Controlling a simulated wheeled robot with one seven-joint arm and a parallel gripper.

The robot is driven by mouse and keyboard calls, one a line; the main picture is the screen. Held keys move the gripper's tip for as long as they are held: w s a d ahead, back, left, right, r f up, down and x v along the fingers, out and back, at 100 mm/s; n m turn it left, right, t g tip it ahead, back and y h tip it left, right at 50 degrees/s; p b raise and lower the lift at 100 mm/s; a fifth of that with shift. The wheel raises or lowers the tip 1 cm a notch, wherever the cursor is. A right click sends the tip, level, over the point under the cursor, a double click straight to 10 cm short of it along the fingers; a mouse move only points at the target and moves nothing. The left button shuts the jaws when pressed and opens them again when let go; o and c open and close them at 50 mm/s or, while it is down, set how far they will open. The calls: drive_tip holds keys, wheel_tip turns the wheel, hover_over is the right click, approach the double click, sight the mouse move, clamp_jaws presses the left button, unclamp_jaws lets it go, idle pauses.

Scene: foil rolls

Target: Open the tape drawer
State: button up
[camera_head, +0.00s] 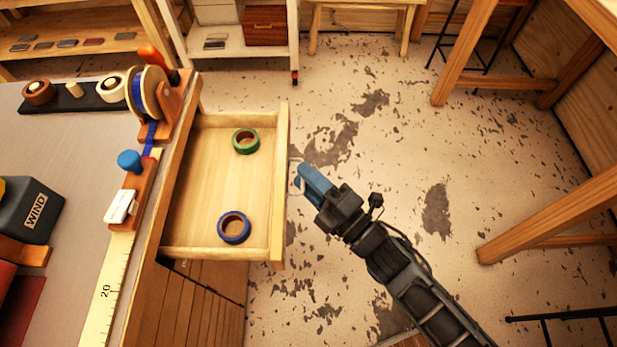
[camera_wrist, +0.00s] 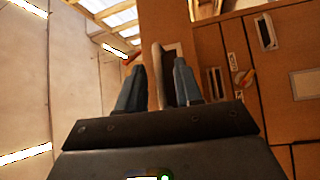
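The tape drawer (camera_head: 222,190) is pulled out from the workbench's right side, with its wooden inside showing in the head view. A green tape roll (camera_head: 245,141) lies toward its far end and a blue tape roll (camera_head: 234,228) toward its near end. A pale loop handle (camera_head: 293,182) stands on the drawer's front. My gripper (camera_head: 304,176) is at this handle, to the right of the drawer front. In the wrist view the handle (camera_wrist: 158,78) shows between the two blue fingers, with a visible gap on each side. The fingers are open; any contact is hard to tell.
The workbench top (camera_head: 60,130) holds a tape dispenser (camera_head: 152,95), a ruler (camera_head: 103,285) and a dark box marked WIND (camera_head: 28,215). Speckled floor (camera_head: 390,130) lies free to the right of the drawer. Wooden table legs (camera_head: 550,215) stand at far right.

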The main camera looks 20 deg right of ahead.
drive_tip(key=b+v, duration=0.1)
drive_tip(key=v, duration=0.7)
drive_tip(key=shift+b, duration=0.35)
drive_tip(key=shift+w+a, duration=0.1)
drive_tip(key=s+d+r+m+g+h, duration=0.1)
drive_tip(key=s+d+r+m+h, duration=0.1)
drive_tip(key=s+r+m, duration=0.2)
drive_tip(key=s+d+r+m+g+h, duration=0.1)
drive_tip(key=s+d+r+m+h, duration=0.1)
drive_tip(key=s+m, duration=0.8)
drive_tip(key=s+d+r+m+h, duration=0.2)
drive_tip(key=s+r+m+h, duration=0.2)
drive_tip(key=s+r+m, duration=0.3)
drive_tip(key=s, duration=0.3)
drive_tip(key=shift+s+d+g, duration=0.3)
drive_tip(key=shift+d+g, duration=0.1)
